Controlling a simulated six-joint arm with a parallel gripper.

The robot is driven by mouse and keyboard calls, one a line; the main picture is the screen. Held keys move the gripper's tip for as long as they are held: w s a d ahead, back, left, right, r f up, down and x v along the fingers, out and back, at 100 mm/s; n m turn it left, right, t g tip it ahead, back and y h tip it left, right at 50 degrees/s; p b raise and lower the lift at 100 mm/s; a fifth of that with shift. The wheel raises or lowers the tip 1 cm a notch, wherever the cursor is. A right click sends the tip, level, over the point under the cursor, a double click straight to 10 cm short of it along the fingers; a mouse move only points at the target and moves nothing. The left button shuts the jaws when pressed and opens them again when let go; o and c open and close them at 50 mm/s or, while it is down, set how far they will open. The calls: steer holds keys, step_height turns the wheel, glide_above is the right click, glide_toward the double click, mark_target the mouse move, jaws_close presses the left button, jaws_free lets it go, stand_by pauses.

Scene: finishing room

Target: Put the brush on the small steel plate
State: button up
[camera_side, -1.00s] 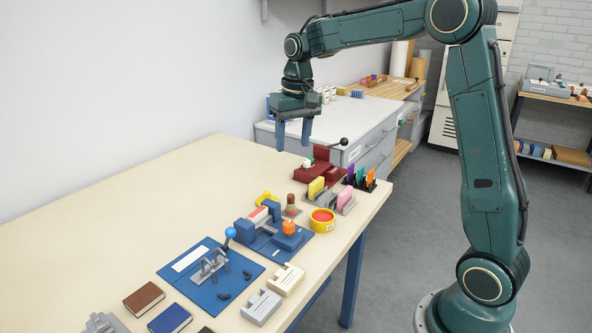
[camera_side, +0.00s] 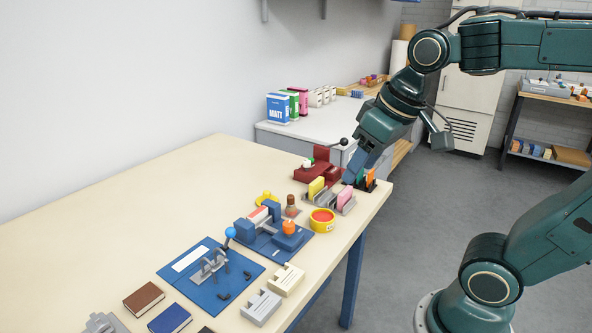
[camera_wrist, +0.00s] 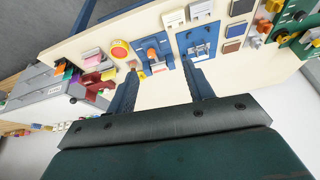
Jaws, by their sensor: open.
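I cannot clearly pick out a brush. A small brown upright piece with a rounded top (camera_side: 291,202) stands behind the yellow tin, too small to tell what it is. I cannot make out the small steel plate with certainty either; a grey metal piece (camera_side: 103,323) is cut off at the lower left edge of the side view. My gripper (camera_side: 355,174) is tilted down at the table's far right end, close by the black rack in the picture. In the wrist view my gripper (camera_wrist: 162,76) has its fingers wide apart with nothing between them.
The yellow tin with a red top (camera_side: 322,220), card holder (camera_side: 328,197), black rack (camera_side: 370,184) and red device (camera_side: 318,172) crowd the table's right end. Two blue fixtures (camera_side: 274,240) (camera_side: 207,290) stand nearer. The table's left part (camera_side: 110,235) is clear.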

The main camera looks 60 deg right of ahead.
steer(key=s+a+f+n+t, duration=0.1)
steer(key=s+f, duration=0.1)
steer(key=s, duration=0.3)
steer(key=shift+s+f, duration=0.2)
steer(key=shift+f, duration=0.2)
